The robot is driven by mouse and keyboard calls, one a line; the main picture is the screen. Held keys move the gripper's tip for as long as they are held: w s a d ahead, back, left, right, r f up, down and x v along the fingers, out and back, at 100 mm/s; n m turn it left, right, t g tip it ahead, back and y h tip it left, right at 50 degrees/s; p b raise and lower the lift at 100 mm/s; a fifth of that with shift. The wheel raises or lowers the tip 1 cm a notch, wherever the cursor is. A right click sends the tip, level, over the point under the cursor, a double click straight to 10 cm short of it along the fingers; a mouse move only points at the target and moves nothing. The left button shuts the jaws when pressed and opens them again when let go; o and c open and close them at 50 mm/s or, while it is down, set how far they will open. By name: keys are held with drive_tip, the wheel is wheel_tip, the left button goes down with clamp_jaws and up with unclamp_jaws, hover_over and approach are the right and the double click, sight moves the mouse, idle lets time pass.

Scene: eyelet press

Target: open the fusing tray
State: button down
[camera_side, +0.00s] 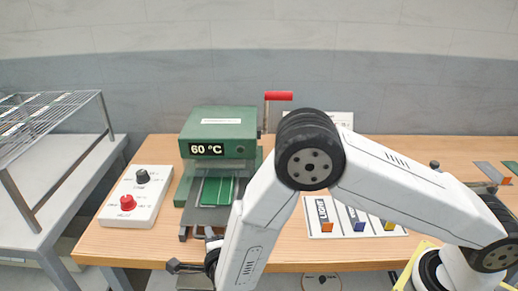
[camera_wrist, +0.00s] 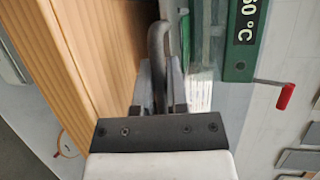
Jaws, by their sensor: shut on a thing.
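The green press (camera_side: 218,125) stands on the wooden bench in the side view, with a "60 °C" display on its front. The fusing tray (camera_side: 217,191), a green plate with pale lines, shows low at the front of the press; my arm covers part of its right side. In the wrist view a grey curved handle (camera_wrist: 157,38) stands between the two fingers of my gripper (camera_wrist: 159,85), which is shut on it. In the side view my gripper (camera_side: 205,237) is low at the tray's front, partly hidden by my wrist.
A white control box (camera_side: 139,196) with a black and a red knob stands left of the press. A red-handled lever (camera_side: 278,96) rises at its right. A white board with coloured tabs (camera_side: 350,217) lies behind my arm. A wire rack (camera_side: 45,112) stands far left.

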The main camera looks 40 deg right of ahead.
drive_tip(key=shift+s+a, duration=1.4)
drive_tip(key=c, duration=0.6)
unclamp_jaws()
drive_tip(key=shift+c, duration=0.2)
drive_tip(key=v, duration=0.7)
drive_tip(key=shift+s, duration=0.35)
drive_tip(key=shift+a+r, duration=0.1)
drive_tip(key=shift+r, duration=0.05)
